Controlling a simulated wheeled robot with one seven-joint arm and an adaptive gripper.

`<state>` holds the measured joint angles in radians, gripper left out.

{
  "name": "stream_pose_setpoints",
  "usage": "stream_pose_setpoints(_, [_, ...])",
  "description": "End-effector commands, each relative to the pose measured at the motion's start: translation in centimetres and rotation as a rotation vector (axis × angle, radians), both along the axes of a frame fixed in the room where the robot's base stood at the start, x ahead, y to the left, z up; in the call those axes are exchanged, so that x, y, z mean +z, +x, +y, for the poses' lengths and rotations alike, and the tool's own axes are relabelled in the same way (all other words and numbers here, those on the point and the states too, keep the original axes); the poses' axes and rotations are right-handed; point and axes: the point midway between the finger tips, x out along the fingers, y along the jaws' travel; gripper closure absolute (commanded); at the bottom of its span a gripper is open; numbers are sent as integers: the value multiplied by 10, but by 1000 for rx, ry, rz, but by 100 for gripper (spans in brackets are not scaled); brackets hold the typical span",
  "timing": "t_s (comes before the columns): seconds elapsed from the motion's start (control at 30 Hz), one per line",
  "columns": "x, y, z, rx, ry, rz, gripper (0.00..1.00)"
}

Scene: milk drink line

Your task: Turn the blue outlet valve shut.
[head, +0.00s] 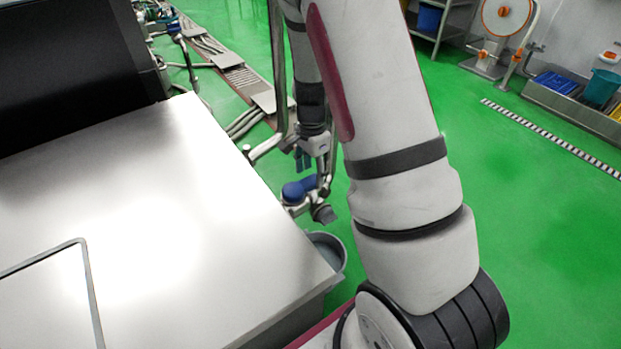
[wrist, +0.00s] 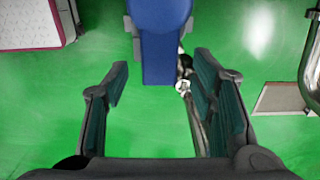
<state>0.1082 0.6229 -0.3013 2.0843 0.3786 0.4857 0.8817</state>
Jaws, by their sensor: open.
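The blue outlet valve handle (head: 297,191) shows in the head view on steel pipework beside the metal tank. In the wrist view the blue handle (wrist: 160,42) is a broad upright bar at the top centre, its upper end cut off by the frame edge. My gripper (wrist: 162,85) is open, with one finger on each side of the handle's line. The handle's near end lies around the fingertips' level in the picture; no contact shows. In the head view my gripper (head: 304,158) is just above the handle, small and partly hidden by pipes.
The large steel tank (head: 150,200) fills the left of the head view. A grey bucket (head: 328,252) stands on the floor below the valve. A vertical pipe (head: 277,70) rises close to my wrist. Open green floor lies to the right.

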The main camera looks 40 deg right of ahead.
Motion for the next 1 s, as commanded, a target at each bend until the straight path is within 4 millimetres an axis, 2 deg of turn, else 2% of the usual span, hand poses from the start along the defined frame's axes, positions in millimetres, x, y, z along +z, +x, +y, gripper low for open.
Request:
stream_pose_setpoints(0.03, [-8, 0, 0, 0, 1, 2, 48])
stream_pose_setpoints(0.2, [-19, 0, 0, 0, 1, 0, 48])
stream_pose_setpoints(0.5, [-20, 0, 0, 1, 1, 0, 48])
stream_pose_setpoints(0.53, [-20, 0, 0, 1, 1, 0, 51])
stream_pose_setpoints(0.7, [-20, 0, 0, 1, 1, 0, 89])
stream_pose_setpoints(0.77, [-20, 0, 0, 1, 1, 0, 100])
stream_pose_setpoints(1.0, [-20, -1, 0, -6, 1, 0, 100])
